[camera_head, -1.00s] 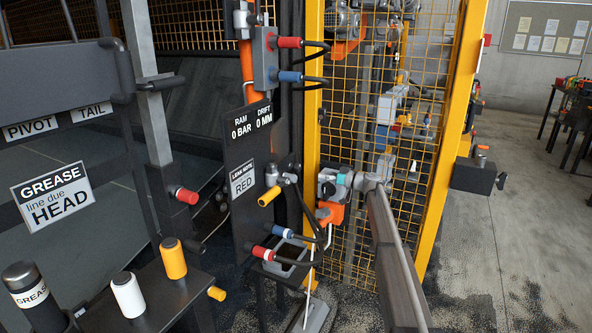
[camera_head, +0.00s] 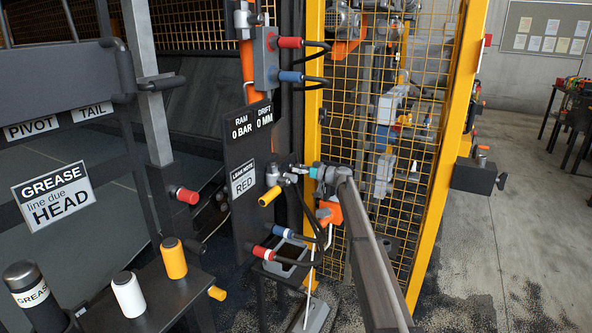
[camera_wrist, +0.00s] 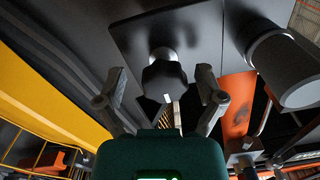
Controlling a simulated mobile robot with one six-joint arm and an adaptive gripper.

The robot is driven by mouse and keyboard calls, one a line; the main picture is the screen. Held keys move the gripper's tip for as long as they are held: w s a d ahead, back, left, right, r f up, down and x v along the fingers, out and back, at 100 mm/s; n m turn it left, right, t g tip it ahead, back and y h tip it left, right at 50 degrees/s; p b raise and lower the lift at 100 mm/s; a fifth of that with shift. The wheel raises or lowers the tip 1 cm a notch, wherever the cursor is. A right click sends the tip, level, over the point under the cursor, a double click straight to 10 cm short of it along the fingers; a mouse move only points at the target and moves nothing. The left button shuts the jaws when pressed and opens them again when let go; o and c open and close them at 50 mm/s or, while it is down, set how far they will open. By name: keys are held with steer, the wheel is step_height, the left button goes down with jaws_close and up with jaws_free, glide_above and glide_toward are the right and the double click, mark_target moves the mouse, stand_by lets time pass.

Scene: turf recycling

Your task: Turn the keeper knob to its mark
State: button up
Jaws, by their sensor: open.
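In the wrist view a dark faceted knob (camera_wrist: 163,76) sits on a short round stem against a grey plate (camera_wrist: 190,35). A small white mark shows on its lower edge. My gripper (camera_wrist: 162,88) is open, with one finger to each side of the knob and a visible gap on both sides. In the head view my gripper (camera_head: 298,170) points left at the dark panel (camera_head: 238,145), close to the grey fitting beside the "LEAK NOTE RED" label (camera_head: 243,178). I cannot clearly make out the knob there.
A yellow-handled lever (camera_head: 269,196) is just below left of my gripper. Red (camera_head: 263,253) and blue (camera_head: 283,232) hose couplings sit lower. A yellow mesh guard (camera_head: 345,100) stands behind my arm. In the wrist view a large grey cylinder (camera_wrist: 285,65) is close on the right.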

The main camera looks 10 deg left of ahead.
steer(key=c, duration=1.1)
steer(key=shift+a+r, duration=0.1)
steer(key=shift+a, duration=0.25)
steer(key=shift+c, duration=0.3)
steer(key=shift+d, duration=0.35)
